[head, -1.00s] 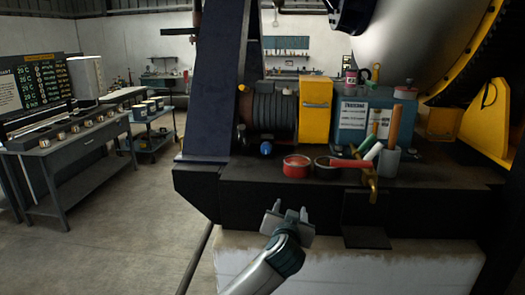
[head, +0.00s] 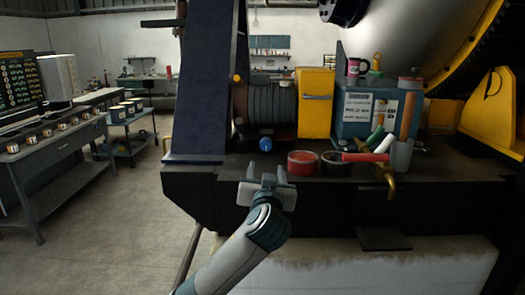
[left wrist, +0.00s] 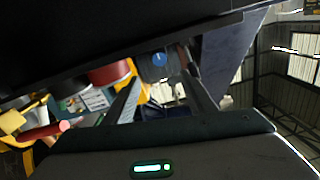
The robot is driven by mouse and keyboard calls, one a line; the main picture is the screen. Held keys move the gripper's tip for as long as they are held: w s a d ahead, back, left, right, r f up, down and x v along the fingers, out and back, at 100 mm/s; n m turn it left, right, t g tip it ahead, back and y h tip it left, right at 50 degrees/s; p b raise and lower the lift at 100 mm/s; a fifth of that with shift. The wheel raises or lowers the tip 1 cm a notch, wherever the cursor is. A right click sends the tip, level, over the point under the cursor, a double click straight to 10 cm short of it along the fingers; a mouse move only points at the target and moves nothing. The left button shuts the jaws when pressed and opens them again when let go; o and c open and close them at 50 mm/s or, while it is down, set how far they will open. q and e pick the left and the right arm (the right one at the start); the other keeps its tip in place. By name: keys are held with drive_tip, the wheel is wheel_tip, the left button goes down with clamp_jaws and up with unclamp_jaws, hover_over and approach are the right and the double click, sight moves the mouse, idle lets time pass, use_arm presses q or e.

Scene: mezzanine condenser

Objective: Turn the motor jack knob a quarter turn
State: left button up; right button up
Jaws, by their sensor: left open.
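A small round blue knob (head: 265,144), which looks like the motor jack knob, sits low in front of the dark ribbed motor (head: 270,106), just above the black ledge. My left gripper (head: 267,174) is open and empty. In the head view it appears just below the knob, in front of the ledge's edge, apart from it. In the left wrist view the blue knob (left wrist: 159,59) shows beyond and between the two open fingers (left wrist: 162,88), under a dark edge. The knob's exact angle is too small to tell. My right gripper is not in view.
A red tin (head: 301,164), a dark tin (head: 333,163), a red-handled tool (head: 365,157) and a grey cup of tools (head: 401,155) stand on the black ledge (head: 330,193) right of the knob. A dark blue upright (head: 207,80) rises left. Open floor lies left.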

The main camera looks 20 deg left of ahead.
use_arm(q)
drive_tip(key=p, duration=0.6)
approach(266, 146)
drive_tip(key=x, duration=0.7)
drive_tip(key=shift+w, duration=0.3)
drive_tip(key=shift+w+a, duration=0.25)
drive_tip(key=shift+w, duration=0.45)
